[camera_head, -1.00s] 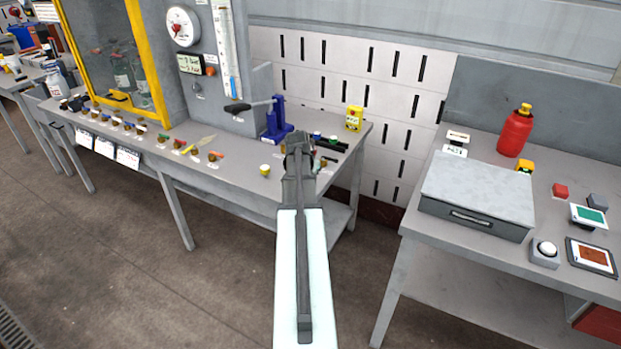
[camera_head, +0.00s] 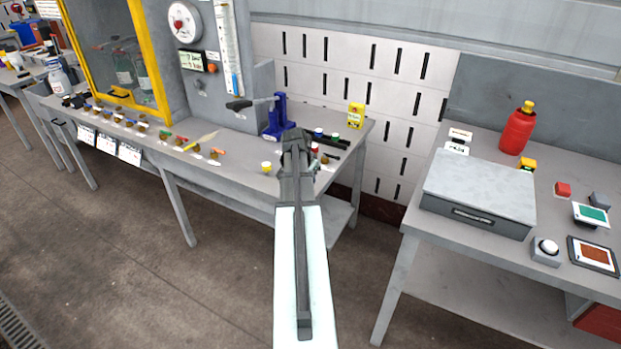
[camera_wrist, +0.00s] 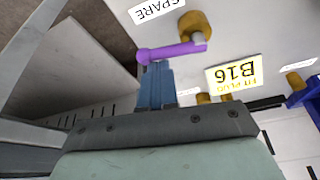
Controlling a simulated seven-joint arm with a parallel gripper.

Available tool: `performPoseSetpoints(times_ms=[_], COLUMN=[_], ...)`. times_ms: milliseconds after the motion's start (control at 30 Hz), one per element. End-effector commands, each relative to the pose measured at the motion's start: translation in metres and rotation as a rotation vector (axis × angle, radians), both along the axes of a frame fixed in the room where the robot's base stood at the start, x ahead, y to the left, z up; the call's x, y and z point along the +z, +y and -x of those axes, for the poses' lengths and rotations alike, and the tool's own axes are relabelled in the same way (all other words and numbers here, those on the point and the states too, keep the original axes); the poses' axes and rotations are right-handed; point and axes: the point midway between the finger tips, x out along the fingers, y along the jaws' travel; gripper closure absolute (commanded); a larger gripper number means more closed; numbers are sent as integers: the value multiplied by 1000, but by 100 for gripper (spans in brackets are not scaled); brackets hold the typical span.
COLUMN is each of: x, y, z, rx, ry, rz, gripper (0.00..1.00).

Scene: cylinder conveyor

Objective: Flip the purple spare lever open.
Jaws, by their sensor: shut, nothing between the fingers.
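The purple lever (camera_wrist: 172,51) shows at the top of the wrist view, joined to a brass valve body (camera_wrist: 196,27) beside a label reading SPARE (camera_wrist: 157,8). My gripper (camera_wrist: 156,68) has its blue fingers together, with nothing between them. Their tips are right at the purple lever, near its free end; I cannot tell whether they touch it. In the head view my arm reaches to the right end of the left bench (camera_head: 225,187) and hides the purple lever.
A yellow B16 plug label (camera_wrist: 234,75) and more brass fittings lie beside the lever. A blue stand (camera_head: 279,122) and a yellow box (camera_head: 355,116) stand behind my arm. A row of small coloured levers runs left along the bench. A floor gap separates the right bench (camera_head: 413,213).

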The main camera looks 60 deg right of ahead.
Motion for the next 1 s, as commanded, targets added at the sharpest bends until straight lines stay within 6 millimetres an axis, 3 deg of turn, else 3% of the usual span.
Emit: performPoseSetpoints(times_ms=[900,1000], x=[0,0], y=[35,40], z=[-16,-18], rx=[-861,-870], ry=[2,0], rz=[-2,-1], gripper=[100,100])
